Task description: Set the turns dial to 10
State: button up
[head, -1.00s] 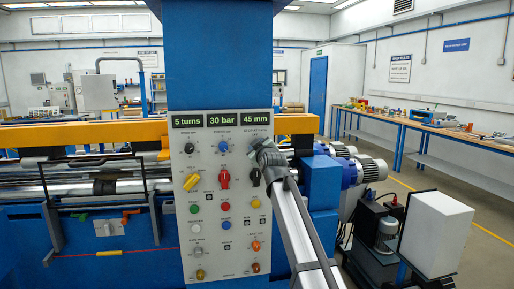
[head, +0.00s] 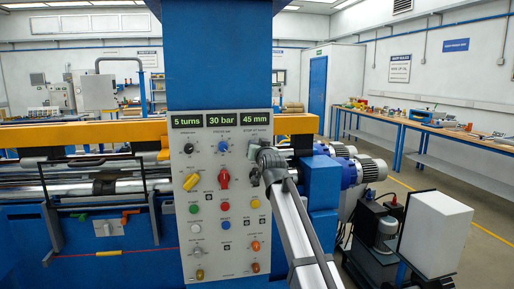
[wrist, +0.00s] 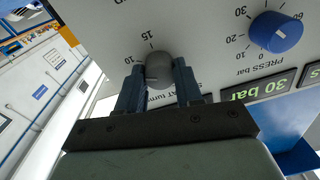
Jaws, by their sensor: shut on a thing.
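The grey turns dial (wrist: 159,69) is in the wrist view, with the numbers 10 and 15 beside it and a partly hidden label ending in "turns". Its pointer is too unclear to read. My gripper (wrist: 159,80) is shut on this dial, one finger on each side. In the head view my gripper (head: 268,158) is at the upper right of the control panel (head: 207,250) and hides the dial. The turns display (head: 187,122) reads "5 turns".
A blue pressure dial (wrist: 277,32) is beside the held dial. The pressure display (head: 221,121) reads "30 bar" and another display (head: 256,121) reads "45 mm". A red knob (head: 223,179) and several coloured buttons are lower on the panel.

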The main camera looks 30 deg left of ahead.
jog(key=shift+m, duration=0.7)
jog(key=o, duration=1)
jog(key=shift+o, duration=0.2)
jog(key=v, duration=1.4)
jog(key=shift+w, duration=0.1)
